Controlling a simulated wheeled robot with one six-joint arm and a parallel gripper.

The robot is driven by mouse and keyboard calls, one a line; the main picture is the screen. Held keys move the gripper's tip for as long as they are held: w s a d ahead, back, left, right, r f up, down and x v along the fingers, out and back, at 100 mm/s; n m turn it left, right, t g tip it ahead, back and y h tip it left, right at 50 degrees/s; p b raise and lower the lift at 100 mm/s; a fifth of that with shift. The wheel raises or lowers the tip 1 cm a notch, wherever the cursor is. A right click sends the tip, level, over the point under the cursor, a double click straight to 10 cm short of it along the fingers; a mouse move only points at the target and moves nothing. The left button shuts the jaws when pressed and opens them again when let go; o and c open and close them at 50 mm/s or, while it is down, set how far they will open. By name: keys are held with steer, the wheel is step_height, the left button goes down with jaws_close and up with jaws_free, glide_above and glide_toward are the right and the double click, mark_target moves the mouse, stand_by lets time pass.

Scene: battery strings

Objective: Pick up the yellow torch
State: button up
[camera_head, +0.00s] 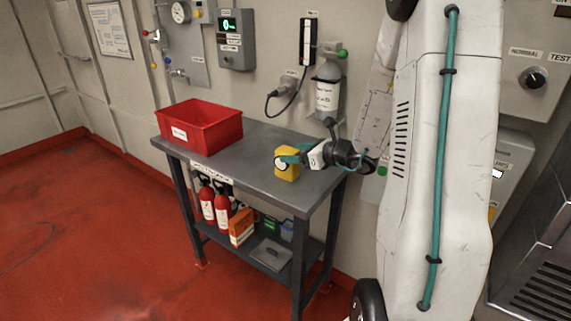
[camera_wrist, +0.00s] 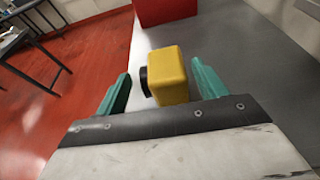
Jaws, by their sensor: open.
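The yellow torch (camera_head: 287,167) is a small boxy yellow thing with a black round part on one side. It stands on the grey table near its front right. In the wrist view the torch (camera_wrist: 171,75) lies between the two teal fingers, with its black part facing the left finger. My gripper (camera_head: 291,160) is at the torch in the head view and also shows in the wrist view (camera_wrist: 160,88). Its fingers are apart, with a gap on each side of the torch. The head view shows a finger in front of part of the torch.
A red bin (camera_head: 225,138) stands at the table's left end and shows at the top of the wrist view (camera_wrist: 165,10). The grey table top (camera_head: 247,172) is otherwise clear. Red extinguishers (camera_head: 208,203) and an orange box (camera_head: 241,227) stand on the lower shelf. A wall cylinder (camera_head: 326,92) hangs behind.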

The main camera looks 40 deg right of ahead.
mark_target(283, 148)
steer(key=x, duration=0.6)
steer(key=shift+w+d, duration=0.15)
steer(key=shift+d, duration=0.25)
steer(key=shift+r, duration=0.1)
steer(key=c, duration=1.3)
